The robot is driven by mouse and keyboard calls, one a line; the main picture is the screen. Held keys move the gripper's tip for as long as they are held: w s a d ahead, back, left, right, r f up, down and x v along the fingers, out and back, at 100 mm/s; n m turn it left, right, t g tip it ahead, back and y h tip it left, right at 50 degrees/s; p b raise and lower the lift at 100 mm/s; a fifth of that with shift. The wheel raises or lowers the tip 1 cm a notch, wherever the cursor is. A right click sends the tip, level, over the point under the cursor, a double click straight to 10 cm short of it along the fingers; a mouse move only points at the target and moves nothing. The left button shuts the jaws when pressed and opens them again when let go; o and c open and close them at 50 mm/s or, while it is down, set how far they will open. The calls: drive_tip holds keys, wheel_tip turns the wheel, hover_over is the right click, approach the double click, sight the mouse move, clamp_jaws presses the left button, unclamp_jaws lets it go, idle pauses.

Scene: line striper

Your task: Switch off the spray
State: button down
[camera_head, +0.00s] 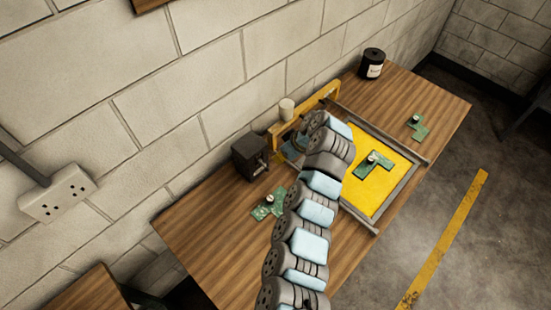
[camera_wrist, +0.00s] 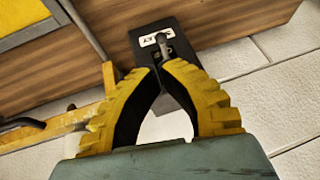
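A dark switch box (camera_head: 250,155) stands on the wooden table against the wall in the head view. In the wrist view the box (camera_wrist: 134,42) carries a white label, partly readable as "SPRAY", and a small grey lever (camera_wrist: 163,44). My gripper (camera_wrist: 159,68) has yellow ribbed fingers with black inner faces. Its tips come together just short of the lever, and pale wall shows through the gap behind them. I cannot tell whether the tips touch the lever. In the head view my arm mostly hides the gripper.
A yellow panel (camera_head: 365,196) in a grey frame lies on the table, with a yellow gantry bar (camera_head: 305,108) behind it. Green boards lie on the panel and at both sides, one at the right (camera_head: 418,128). A black canister (camera_head: 372,64) stands at the back.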

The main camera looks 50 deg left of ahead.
drive_tip(key=d+v, duration=0.1)
drive_tip(key=v, duration=0.7)
drive_tip(key=shift+f+b, duration=0.15)
drive_tip(key=shift+b, duration=0.2)
drive_tip(key=shift+w+d, duration=0.1)
drive_tip(key=shift+w, duration=0.05)
